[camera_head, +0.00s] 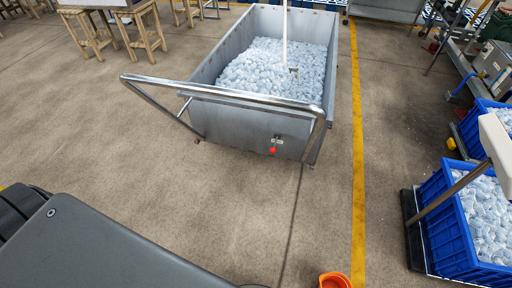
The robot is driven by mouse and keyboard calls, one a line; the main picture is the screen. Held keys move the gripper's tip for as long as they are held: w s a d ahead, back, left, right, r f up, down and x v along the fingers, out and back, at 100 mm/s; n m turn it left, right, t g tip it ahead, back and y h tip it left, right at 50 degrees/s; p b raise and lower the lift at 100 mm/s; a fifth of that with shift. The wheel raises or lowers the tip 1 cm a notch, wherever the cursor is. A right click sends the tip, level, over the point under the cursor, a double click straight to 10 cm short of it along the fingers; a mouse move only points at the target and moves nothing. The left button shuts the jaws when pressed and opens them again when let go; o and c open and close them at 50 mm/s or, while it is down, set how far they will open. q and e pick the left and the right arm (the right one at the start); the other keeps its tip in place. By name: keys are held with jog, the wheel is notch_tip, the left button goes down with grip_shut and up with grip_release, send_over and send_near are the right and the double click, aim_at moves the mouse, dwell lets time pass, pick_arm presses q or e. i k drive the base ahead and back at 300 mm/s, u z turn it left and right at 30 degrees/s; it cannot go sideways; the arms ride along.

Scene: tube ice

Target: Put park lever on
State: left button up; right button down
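A grey metal cart (222,118) full of tube ice stands ahead of me, with a bent metal push handle (222,95) on its near side. A small red knob (273,150) sits low on the cart's near face, below a small light-coloured fitting (277,141). It looks like the park lever, but it is too small to tell its position. Neither of my grippers shows in the head view.
Blue crates of ice (447,240) stand on a dark platform at the right. An orange container (334,281) is at the bottom edge. Wooden stools (88,42) are at the far left. A yellow floor line (358,170) runs right of the cart. The floor before the cart is clear.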

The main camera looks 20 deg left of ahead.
aim_at(273, 149)
jog(key=u, duration=0.75)
jog(key=i, duration=0.6)
jog(key=u, duration=0.7)
